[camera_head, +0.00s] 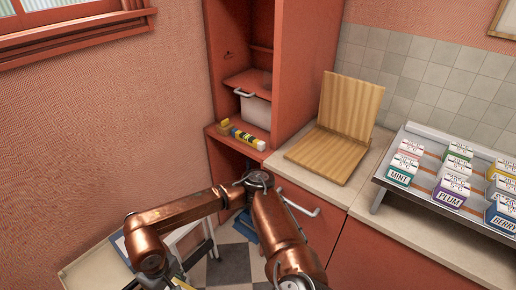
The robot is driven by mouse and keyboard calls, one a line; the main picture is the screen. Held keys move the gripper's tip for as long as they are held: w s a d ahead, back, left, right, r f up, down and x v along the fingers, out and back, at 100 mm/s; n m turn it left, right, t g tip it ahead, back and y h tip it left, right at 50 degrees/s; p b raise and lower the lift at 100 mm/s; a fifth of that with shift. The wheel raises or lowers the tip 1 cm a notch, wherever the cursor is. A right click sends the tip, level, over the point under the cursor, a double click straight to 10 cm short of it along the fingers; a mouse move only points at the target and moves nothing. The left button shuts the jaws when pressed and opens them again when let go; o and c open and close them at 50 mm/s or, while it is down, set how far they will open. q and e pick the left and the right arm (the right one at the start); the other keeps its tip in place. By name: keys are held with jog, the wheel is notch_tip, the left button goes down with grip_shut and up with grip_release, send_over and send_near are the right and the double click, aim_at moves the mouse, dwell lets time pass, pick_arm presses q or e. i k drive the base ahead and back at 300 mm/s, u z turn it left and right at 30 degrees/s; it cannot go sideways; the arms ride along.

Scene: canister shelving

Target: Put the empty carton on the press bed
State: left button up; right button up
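Several small cartons stand in rows on a sloped metal rack at the right, among them a green-labelled MINT carton (403,170) and a purple-labelled PLUM carton (451,191). I cannot tell whether any of them is empty. No press bed can be made out for certain. My copper arm links cross the lower middle and meet near a dark round joint in front of the red cabinet. No gripper fingers can be made out, and I see nothing held.
A hinged-looking pair of wooden boards (348,106) stands on the counter (313,183). A red cabinet (299,72) holds a white bin (256,111); a yellow-and-dark item (248,139) lies on its ledge. A pale-topped cart (88,270) is at lower left. Counter front is clear.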

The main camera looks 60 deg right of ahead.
aim_at(329, 150)
jog(key=z, duration=1.7)
